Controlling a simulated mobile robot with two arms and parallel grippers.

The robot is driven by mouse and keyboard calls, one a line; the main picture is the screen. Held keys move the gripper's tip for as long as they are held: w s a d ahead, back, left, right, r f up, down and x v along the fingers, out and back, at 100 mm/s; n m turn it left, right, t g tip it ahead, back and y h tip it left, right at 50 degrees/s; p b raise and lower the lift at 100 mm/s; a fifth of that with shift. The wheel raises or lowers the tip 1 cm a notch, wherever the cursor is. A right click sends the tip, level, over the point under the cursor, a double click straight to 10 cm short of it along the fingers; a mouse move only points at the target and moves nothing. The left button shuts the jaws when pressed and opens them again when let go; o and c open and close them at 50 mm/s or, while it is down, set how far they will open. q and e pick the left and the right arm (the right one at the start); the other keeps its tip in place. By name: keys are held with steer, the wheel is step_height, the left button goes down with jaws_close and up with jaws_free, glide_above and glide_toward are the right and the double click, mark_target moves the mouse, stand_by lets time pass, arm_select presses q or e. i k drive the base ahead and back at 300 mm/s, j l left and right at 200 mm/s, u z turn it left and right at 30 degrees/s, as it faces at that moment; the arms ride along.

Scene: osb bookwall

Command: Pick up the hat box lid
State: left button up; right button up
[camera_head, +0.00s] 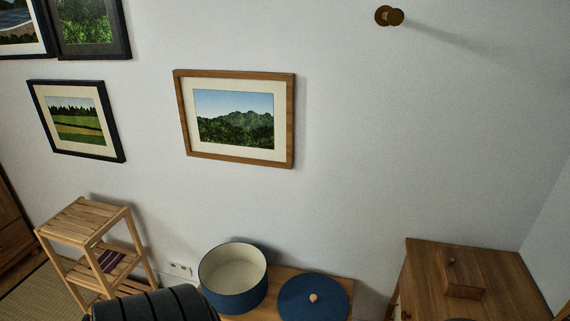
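The hat box lid (328,300) is a round, dark blue disc with a small light wooden knob at its middle. It lies flat, knob up, on a low wooden surface (262,284) at the bottom of the head view. The open hat box (236,297), blue outside and cream inside, stands just left of the lid, apart from it. Neither of my grippers shows in this view.
A slatted wooden shelf stand (86,222) is at the left. A wooden cabinet (480,262) with a small wooden box (462,268) on it is at the right. A dark ribbed rounded thing (155,306) is in front at the bottom. Framed pictures (236,158) and a wooden peg (389,16) are on the wall.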

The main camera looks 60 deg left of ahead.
mark_target(305, 297)
steer(key=j+u, duration=0.15)
steer(key=u, duration=0.3)
steer(key=j+u, duration=0.1)
steer(key=u, duration=0.3)
steer(key=j+u, duration=0.15)
steer(key=u, duration=0.3)
